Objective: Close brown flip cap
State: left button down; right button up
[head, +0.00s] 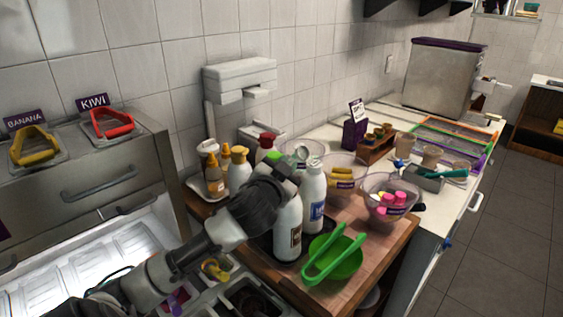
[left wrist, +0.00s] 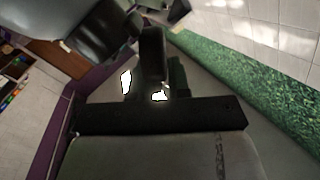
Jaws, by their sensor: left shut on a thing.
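A white bottle with a brown label (head: 288,232) stands upright at the front of the dark tray on the wooden counter. Its top is hidden behind my left gripper, so I cannot see a brown flip cap or whether it is open. My left gripper (head: 284,182) comes in from the lower left and is shut at the top of this bottle. In the left wrist view dark fingers (left wrist: 155,65) show close together, and what lies between them cannot be made out. A second white bottle with a blue label (head: 313,195) stands just to the right. My right gripper is not in view.
A green bowl with green tongs (head: 337,258) sits close in front. Sauce bottles (head: 215,178) crowd behind on the left. Clear bowls of toppings (head: 388,197) stand to the right. Topping bins (head: 250,297) lie below my arm.

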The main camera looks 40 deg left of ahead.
pick_arm(q)
jog(key=shift+d+f+m, duration=0.1)
jog(key=shift+d+m, duration=0.1)
jog(key=shift+m, duration=0.3)
jog(key=c, duration=1.1)
grip_release()
jog(key=shift+b+v, duration=1.25)
jog(key=shift+v, duration=4.15)
jog(key=shift+d, duration=0.1)
